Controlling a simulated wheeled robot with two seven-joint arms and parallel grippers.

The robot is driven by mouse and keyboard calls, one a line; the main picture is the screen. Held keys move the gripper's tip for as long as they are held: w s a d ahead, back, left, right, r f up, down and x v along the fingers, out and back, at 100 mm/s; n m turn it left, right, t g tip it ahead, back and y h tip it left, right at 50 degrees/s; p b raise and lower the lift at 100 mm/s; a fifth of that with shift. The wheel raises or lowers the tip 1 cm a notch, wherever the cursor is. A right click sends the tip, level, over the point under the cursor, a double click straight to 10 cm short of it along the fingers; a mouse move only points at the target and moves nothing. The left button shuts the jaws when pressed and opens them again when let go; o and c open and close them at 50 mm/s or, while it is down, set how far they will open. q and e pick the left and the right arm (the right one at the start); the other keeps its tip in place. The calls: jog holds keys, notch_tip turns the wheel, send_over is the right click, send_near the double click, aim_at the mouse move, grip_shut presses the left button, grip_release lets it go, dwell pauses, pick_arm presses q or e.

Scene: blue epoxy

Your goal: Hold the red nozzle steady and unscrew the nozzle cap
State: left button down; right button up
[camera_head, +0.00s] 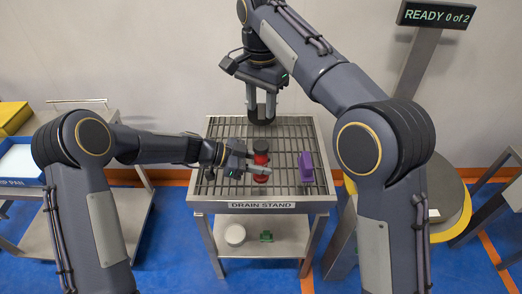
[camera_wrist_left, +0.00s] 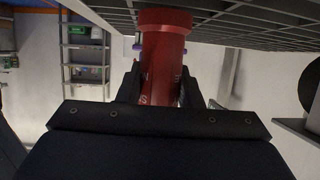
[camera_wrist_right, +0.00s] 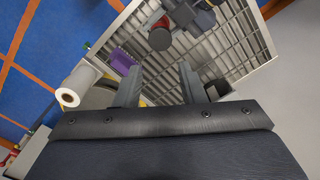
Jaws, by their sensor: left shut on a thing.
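The red nozzle (camera_head: 262,159) stands upright over the drain stand, with a dark cap (camera_head: 260,145) on its top. My left gripper (camera_head: 258,171) is shut around the nozzle's body from the left. In the left wrist view the red nozzle (camera_wrist_left: 165,60) sits between the two fingers; the cap is not in sight there. My right gripper (camera_head: 262,112) hangs behind and above the nozzle, its fingers apart and empty. In the right wrist view the dark cap (camera_wrist_right: 159,39) lies beyond the open fingers (camera_wrist_right: 158,82), apart from them.
A purple object (camera_head: 306,168) stands on the drain stand's grate (camera_head: 225,130), right of the nozzle. A white roll (camera_head: 235,235) and a small green item (camera_head: 266,236) are on the lower shelf. A sign reads READY 0 of 2 (camera_head: 439,15). The grate's back right is clear.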

aim_at(261, 145)
dwell(0.4)
jog(key=o, duration=0.4)
jog(key=shift+c, duration=0.2)
notch_tip(261, 145, down, 3)
jog(key=m, duration=1)
jog(key=shift+f+m, duration=0.2)
jog(key=shift+m, duration=0.1)
jog(key=shift+f, duration=4.35)
